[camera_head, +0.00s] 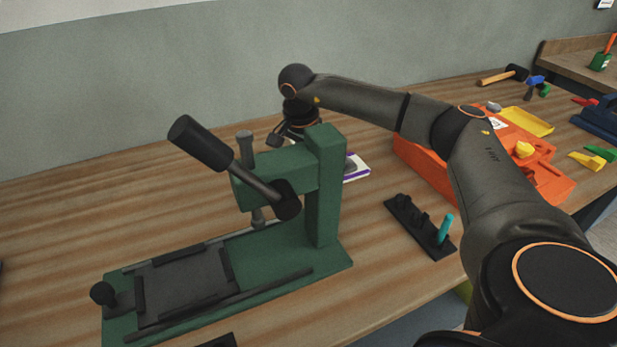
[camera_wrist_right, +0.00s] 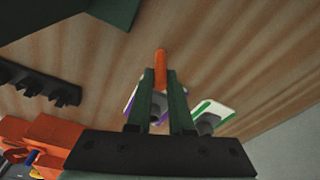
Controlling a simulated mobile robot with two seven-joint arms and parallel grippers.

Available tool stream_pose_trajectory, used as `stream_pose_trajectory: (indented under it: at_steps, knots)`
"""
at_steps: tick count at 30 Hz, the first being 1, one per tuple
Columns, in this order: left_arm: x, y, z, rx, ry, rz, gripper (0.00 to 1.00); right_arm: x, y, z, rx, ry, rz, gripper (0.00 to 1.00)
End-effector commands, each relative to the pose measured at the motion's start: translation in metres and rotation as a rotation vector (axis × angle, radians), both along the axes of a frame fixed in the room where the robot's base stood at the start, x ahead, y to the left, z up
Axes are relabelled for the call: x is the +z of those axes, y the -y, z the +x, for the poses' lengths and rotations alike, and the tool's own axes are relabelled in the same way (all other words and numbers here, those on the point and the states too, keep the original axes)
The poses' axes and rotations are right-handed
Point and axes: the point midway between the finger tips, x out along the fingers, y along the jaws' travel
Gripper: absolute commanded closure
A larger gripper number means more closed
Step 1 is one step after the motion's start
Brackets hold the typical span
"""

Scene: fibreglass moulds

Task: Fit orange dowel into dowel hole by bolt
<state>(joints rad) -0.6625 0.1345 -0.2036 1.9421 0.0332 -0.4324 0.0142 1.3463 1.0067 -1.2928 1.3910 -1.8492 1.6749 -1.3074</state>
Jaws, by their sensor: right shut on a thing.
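My right gripper (camera_wrist_right: 161,80) is shut on the orange dowel (camera_wrist_right: 161,58) in the right wrist view. The dowel's rounded end sticks out beyond the green fingertips. In the head view my right gripper (camera_head: 283,136) hangs just behind the green press (camera_head: 325,190), partly hidden by it, and the dowel cannot be made out. A white piece with a purple edge (camera_head: 356,168) lies on the bench behind the press. The right wrist view shows it (camera_wrist_right: 130,100) and a white piece with a green edge (camera_wrist_right: 222,108), each bearing a grey round part. No dowel hole or bolt can be clearly identified.
A black rack (camera_head: 408,222) holding a teal dowel (camera_head: 445,228) stands right of the press. The wooden bench (camera_head: 90,215) is clear left of the press; a grey wall runs behind.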

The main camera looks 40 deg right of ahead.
Motion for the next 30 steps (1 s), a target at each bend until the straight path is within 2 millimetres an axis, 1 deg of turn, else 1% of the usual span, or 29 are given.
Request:
stream_pose_trajectory:
  at_steps: [1, 3, 17, 20, 23, 30]
  knots:
    - [0.0, 0.0, 0.0, 0.0, -0.001, 0.0, 0.5, 0.0, 0.0, 0.0, 0.0, 0.0, 0.0, 0.94]
    - [0.0, 0.0, 0.0, 0.0, -0.001, 0.0, 0.5, 0.0, 0.0, 0.0, 0.0, 0.0, 0.0, 1.0]
    - [-0.001, 0.0, -0.001, 0.0, -0.004, 0.001, 0.5, 0.0, 0.0, 0.0, 0.0, 0.0, 0.0, 1.0]
    - [-0.001, 0.0, -0.001, 0.0, -0.004, 0.001, 0.5, 0.004, 0.0, 0.0, 0.0, 0.002, 0.0, 1.0]
    - [-0.001, 0.0, -0.001, 0.0, -0.004, 0.001, 0.5, 0.016, 0.0, 0.001, 0.001, 0.004, 0.0, 1.0]
    - [0.002, 0.0, -0.001, 0.0, -0.002, 0.0, 0.5, 0.066, -0.001, 0.002, 0.002, 0.005, 0.001, 1.0]
